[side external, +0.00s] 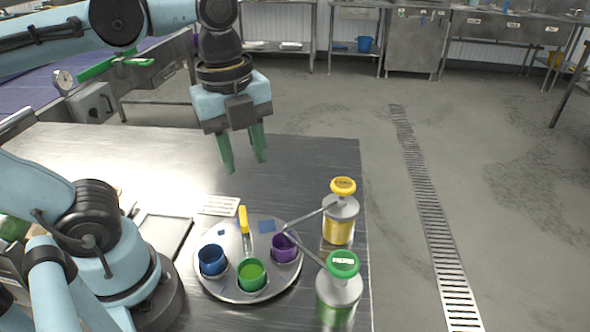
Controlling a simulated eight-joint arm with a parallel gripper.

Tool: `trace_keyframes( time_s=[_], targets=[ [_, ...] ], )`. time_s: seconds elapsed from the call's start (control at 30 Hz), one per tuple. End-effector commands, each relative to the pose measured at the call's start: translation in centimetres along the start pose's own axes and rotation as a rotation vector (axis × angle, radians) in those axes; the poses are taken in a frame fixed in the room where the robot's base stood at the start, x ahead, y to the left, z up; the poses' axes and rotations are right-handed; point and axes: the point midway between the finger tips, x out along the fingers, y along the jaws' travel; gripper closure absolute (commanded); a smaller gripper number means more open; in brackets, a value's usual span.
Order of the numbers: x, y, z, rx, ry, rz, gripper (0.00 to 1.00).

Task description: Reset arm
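My gripper (244,152) hangs in the air above the steel table (310,160), pointing down. Its two green fingers are spread apart with nothing between them. It is behind and above the round metal tray (208,282), clear of everything on the table. My arm reaches in from the upper left, and its base stands at the lower left.
The tray carries a blue cup (212,260), a green cup (252,274), a purple cup (284,247) and a yellow-handled utensil (244,222). Yellow-topped (340,212) and green-topped (340,290) pump dispensers stand right of it. A white card (219,205) lies behind. The table's back is clear.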

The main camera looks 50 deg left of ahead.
Motion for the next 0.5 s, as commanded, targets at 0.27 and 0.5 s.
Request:
trace_keyframes(
  time_s=[0.27,0.5],
  targets=[
    [4.0,-2.9,1.7,-0.707,0.052,-0.220,0.61],
    [6.5,-4.7,3.3,-1.295,0.204,-0.388,0.61]
  ],
)
